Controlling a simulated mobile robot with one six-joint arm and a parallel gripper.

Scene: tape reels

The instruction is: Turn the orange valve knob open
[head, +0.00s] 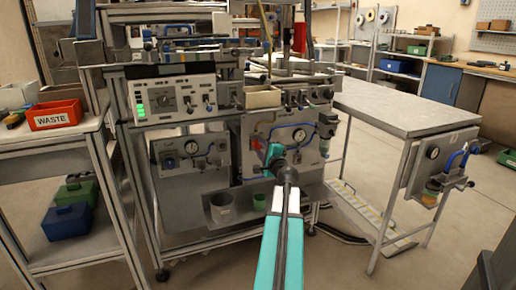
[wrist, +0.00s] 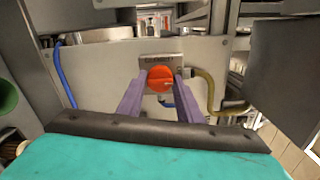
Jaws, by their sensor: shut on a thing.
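The orange valve knob (wrist: 160,80) shows in the wrist view, round and on a small metal plate with dark lettering that I cannot read for sure. My gripper (wrist: 160,82) has its two purple fingers on either side of the knob, shut on it. In the head view my teal arm reaches forward to the lower panel of the machine (head: 255,130). There the wrist hides the knob and the fingertips.
A blue hose (wrist: 64,75) hangs left of the knob and a yellow hose (wrist: 208,90) bends to its right. A grey panel (wrist: 285,70) stands close at the right. A metal table (head: 400,108) is right of the machine. A red waste bin (head: 55,115) stands at left.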

